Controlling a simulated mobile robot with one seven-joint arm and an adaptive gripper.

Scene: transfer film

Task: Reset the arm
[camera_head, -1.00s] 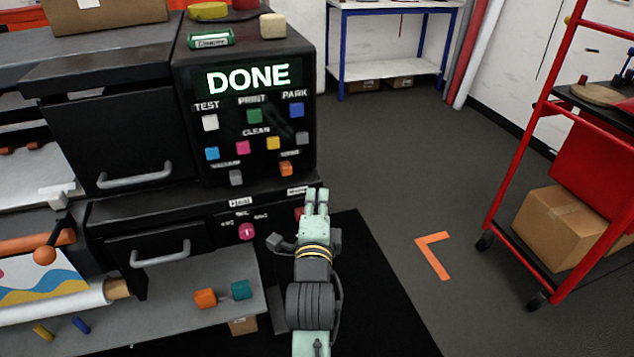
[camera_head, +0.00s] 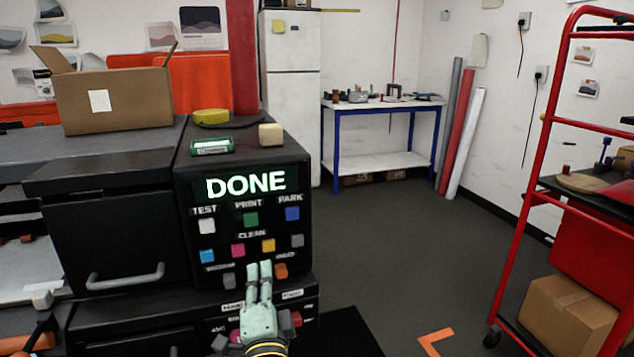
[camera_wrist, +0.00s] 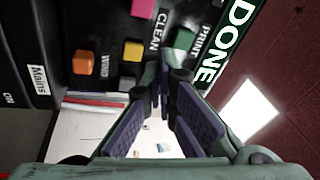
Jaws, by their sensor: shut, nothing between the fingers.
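My gripper (camera_head: 259,270) is pale green and shows at the bottom middle of the head view, fingers together and pointing up and forward. It is in front of the lower part of the black control panel (camera_head: 183,235). The panel's screen reads DONE (camera_head: 246,185). Colored buttons sit below the screen, with labels such as TEST, PRINT, PARK and CLEAN. In the wrist view, the fingers (camera_wrist: 165,70) converge at their tips with nothing between them. An orange button (camera_wrist: 83,62) and a yellow button (camera_wrist: 132,50) are beyond them. I cannot tell whether the fingertips touch the panel.
On the panel's top lie a green box (camera_head: 211,146), a cream block (camera_head: 271,134) and a yellow roll (camera_head: 212,117). A cardboard box (camera_head: 135,105) stands behind. A red cart (camera_head: 553,110) is at right. A blue-legged table (camera_head: 337,135) stands behind.

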